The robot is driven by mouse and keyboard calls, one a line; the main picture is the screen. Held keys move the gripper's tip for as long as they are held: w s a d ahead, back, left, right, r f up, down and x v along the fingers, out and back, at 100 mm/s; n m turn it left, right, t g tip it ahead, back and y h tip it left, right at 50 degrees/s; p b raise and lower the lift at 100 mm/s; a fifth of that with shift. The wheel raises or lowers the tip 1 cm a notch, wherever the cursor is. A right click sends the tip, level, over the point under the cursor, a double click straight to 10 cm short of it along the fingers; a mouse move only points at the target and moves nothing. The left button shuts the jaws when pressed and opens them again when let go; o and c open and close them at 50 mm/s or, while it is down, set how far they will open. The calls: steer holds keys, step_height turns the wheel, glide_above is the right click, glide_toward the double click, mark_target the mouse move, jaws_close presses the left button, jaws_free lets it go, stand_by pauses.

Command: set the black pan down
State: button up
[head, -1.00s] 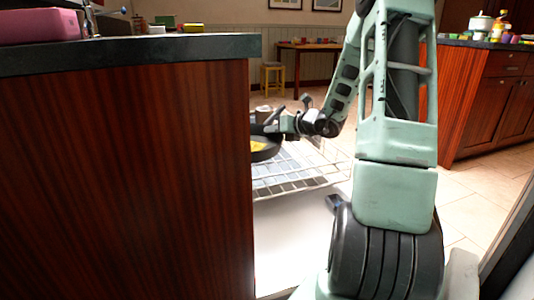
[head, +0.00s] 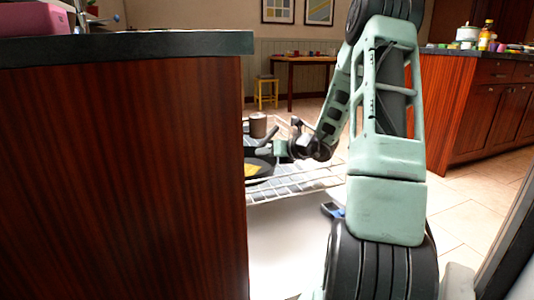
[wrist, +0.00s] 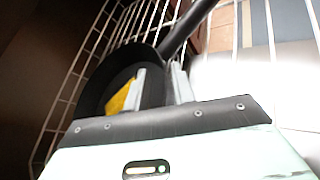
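The black pan (head: 262,166) is low over the pulled-out wire rack (head: 300,186), partly hidden by the counter's end; it looks to be at the rack's level, but contact is hard to tell. A yellow piece (head: 251,170) is in it. Its handle (head: 268,135) points up and away. My gripper (head: 282,149) is at the pan's near right side. In the wrist view the two pale fingers of my gripper (wrist: 160,86) stand on either side of a dark part of the pan (wrist: 98,88), near the handle's base (wrist: 170,45), and appear shut on it.
A brown cup (head: 258,126) stands behind the pan. The dark counter (head: 130,44) with its wood end panel (head: 120,165) blocks the left. A white open door (head: 285,245) lies under the rack. The rack's right part is bare.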

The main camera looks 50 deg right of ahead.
steer(key=shift+s+r, duration=0.1)
steer(key=shift+r, duration=0.15)
steer(key=p+v, duration=0.5)
steer(key=v, duration=0.6)
steer(key=shift+s, duration=0.35)
steer(key=shift+r+p, duration=0.15)
steer(key=shift+p, duration=0.2)
